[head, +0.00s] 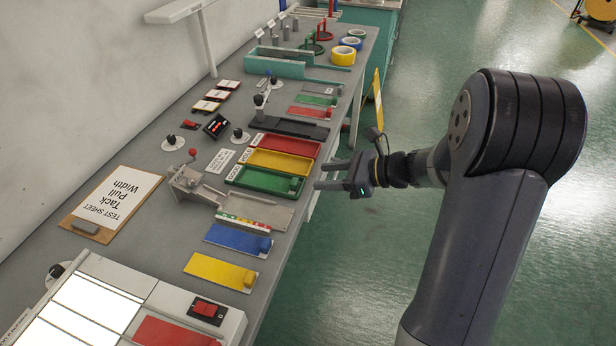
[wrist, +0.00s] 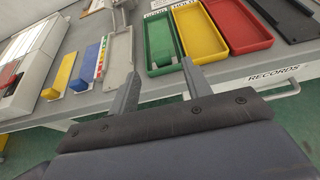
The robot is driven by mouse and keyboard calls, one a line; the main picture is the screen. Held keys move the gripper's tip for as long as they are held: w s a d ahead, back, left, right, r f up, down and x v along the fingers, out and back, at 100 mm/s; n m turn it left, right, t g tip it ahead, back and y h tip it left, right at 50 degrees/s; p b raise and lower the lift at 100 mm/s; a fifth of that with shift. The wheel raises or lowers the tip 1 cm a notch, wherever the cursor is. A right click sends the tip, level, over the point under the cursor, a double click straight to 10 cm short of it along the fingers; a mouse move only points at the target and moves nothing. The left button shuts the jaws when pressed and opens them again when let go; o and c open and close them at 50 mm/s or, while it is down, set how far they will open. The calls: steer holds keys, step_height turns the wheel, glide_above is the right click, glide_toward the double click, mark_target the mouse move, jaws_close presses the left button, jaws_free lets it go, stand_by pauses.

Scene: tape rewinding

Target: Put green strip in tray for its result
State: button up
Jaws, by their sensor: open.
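The green tray (head: 260,187) lies on the bench, with a label that seems to read GOOD at its far end. A green piece with a raised tab (head: 295,184) lies inside it; it looks like a green strip lying flat. The tab also shows in the wrist view (wrist: 160,58), at the tray's near end. Another flat green strip (head: 317,100) lies farther back, between a grey and a red strip. My gripper (head: 322,176) is open and empty, off the bench edge just right of the green tray. In the wrist view its fingers (wrist: 160,72) point at the tray.
Yellow (head: 280,162) and red (head: 285,144) trays adjoin the green one. A metal fixture (head: 187,180) with a red-knobbed lever and channel is in front. Blue (head: 238,239) and yellow (head: 218,271) strips lie nearer. A drawer handle marked RECORDS (wrist: 275,92) projects from the bench front. Open floor lies right.

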steer(key=shift+v, duration=1.75)
